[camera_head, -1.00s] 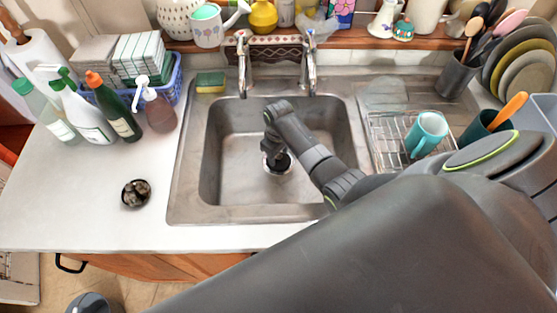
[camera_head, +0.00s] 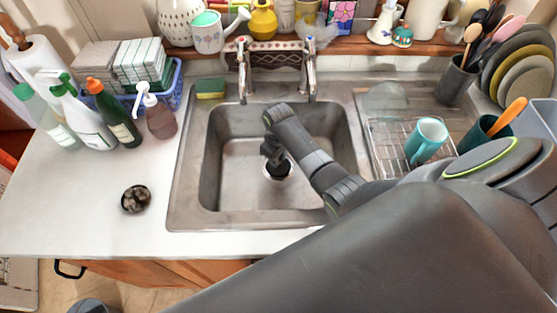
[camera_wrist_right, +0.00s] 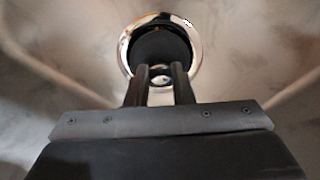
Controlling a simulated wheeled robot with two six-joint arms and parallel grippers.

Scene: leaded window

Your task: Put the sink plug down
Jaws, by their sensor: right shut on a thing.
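The sink plug (camera_wrist_right: 160,48) is a dark round disc, seen in the right wrist view at the tips of my right gripper (camera_wrist_right: 161,72). A shiny metal drain ring (camera_wrist_right: 193,36) surrounds it; I cannot tell whether the plug sits in the ring or just above it. The gripper's two fingers are close together, shut on the plug. In the head view, my right gripper (camera_head: 277,163) reaches down to the sink floor over the drain, and its arm hides part of the sink (camera_head: 240,140). My left gripper is not in view.
Taps (camera_head: 244,65) stand behind the sink. A sponge (camera_head: 210,88) lies at its back left corner. A wire rack (camera_head: 385,135) with a teal mug (camera_head: 426,138) is at the right.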

